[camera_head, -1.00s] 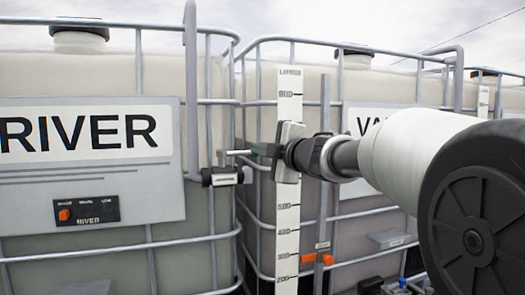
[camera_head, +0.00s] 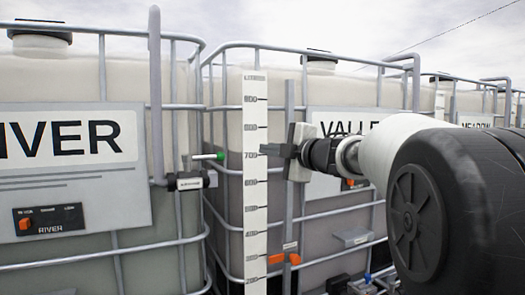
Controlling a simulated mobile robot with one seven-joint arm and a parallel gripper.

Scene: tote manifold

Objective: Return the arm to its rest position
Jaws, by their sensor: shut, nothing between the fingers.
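My gripper (camera_head: 268,149) is in the middle of the head view, at the end of my arm, which reaches in from the right. Its fingers point left and are shut with nothing between them. They overlap the white litre scale (camera_head: 256,205) in the picture, near its 700 mark. My arm hides part of the VALLEY label (camera_head: 340,122).
Caged totes stand in a row, with a MEADOW tote (camera_head: 478,122) at the far right. Metal cage bars (camera_head: 155,95) stand close on the left. An orange lever (camera_head: 284,258) is low by the scale. A RIVER control panel (camera_head: 50,220) is at lower left. Open sky is above.

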